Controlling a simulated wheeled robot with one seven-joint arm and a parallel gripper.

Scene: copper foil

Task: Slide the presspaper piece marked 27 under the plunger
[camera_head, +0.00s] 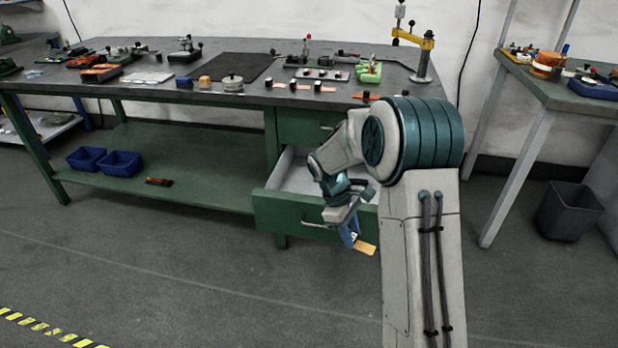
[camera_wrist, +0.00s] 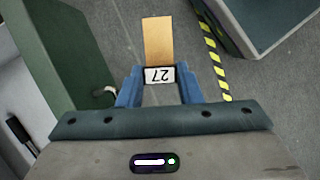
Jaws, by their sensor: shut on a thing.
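The presspaper piece marked 27 is a tan strip with a white label at one end. In the wrist view the piece (camera_wrist: 158,42) sticks out beyond my gripper (camera_wrist: 159,88), whose blue fingers are shut on its labelled end. In the head view the piece (camera_head: 364,248) hangs below my gripper (camera_head: 350,236), in front of the open drawer and well above the floor. A small device with a red-topped upright (camera_head: 306,48) stands at the back of the bench. I cannot tell for sure which device carries the plunger.
The green bench (camera_head: 215,98) holds several tools and small blocks, with a black mat (camera_head: 232,66). A drawer (camera_head: 290,213) stands open beside my arm. A yellow-armed stand (camera_head: 424,60) is at the bench's right end. A second table (camera_head: 560,95) and a bin (camera_head: 570,212) are at right.

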